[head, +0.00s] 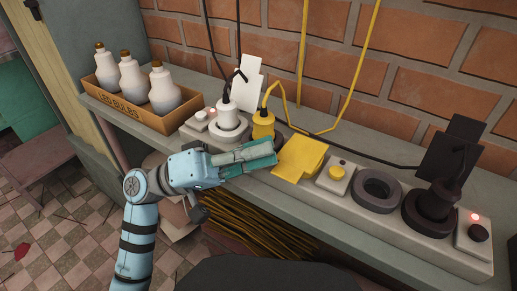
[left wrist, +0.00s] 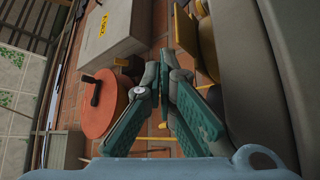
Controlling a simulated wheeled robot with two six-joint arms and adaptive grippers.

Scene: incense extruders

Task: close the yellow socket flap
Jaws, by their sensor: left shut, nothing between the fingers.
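The yellow socket flap (head: 298,158) lies low and slightly tilted on the grey socket strip, right of the yellow plug (head: 263,124). I cannot tell whether it lies flat over a socket. A yellow cable rises from the plug, which stands at a dark socket ring. My left gripper (head: 273,148) is shut and empty, its tips just left of the yellow flap; contact is unclear. My right gripper is not in view.
A white plug (head: 229,114) stands before an upright white flap (head: 248,78). A bulb box (head: 141,109) stands left. Cables hang along the brick wall.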

